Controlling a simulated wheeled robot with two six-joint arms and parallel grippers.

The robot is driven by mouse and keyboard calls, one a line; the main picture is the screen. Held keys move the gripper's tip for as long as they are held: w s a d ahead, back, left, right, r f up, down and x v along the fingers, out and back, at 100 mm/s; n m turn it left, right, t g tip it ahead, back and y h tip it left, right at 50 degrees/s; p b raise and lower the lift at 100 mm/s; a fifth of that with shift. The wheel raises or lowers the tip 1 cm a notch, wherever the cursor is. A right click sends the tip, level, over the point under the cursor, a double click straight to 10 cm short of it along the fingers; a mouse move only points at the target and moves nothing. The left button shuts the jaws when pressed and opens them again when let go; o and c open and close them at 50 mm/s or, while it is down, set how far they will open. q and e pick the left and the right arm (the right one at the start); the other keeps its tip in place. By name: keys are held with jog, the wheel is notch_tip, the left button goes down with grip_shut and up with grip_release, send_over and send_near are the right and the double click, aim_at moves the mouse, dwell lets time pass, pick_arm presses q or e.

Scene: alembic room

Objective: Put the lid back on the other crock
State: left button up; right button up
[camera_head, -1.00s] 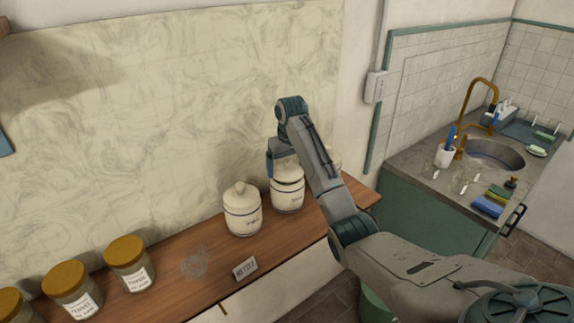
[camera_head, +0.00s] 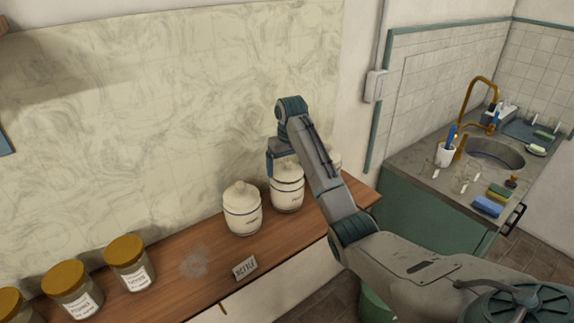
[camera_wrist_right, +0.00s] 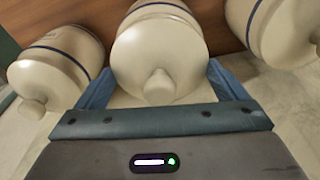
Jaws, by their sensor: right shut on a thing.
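The other crock (camera_head: 287,198), cream with a blue band, stands upright on the wooden shelf, partly behind my right arm. Its cream lid (camera_head: 287,170) sits at its mouth, with no dark gap visible between them in the head view. My right gripper (camera_head: 283,163) is at this lid from above. In the right wrist view my right gripper (camera_wrist_right: 160,88) has its blue fingers on either side of the lid (camera_wrist_right: 158,58), shut on it, with the round knob facing the camera. A lidded crock (camera_head: 242,212) stands just left of it. My left gripper is not in view.
A third crock (camera_head: 334,161) shows partly behind my right arm; crocks flank the middle one closely in the wrist view. Several ochre-lidded jars (camera_head: 129,264) and a small sign (camera_head: 245,268) stand left on the shelf (camera_head: 215,288).

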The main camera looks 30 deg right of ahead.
aim_at(287, 168)
jog(key=shift+f, duration=0.45)
dwell(0.9)
jog(key=o, duration=0.7)
jog(key=shift+f, duration=1.9)
dwell(2.0)
jog(key=shift+r, duration=0.6)
jog(key=shift+r, duration=0.2)
jog(key=shift+r, duration=0.8)
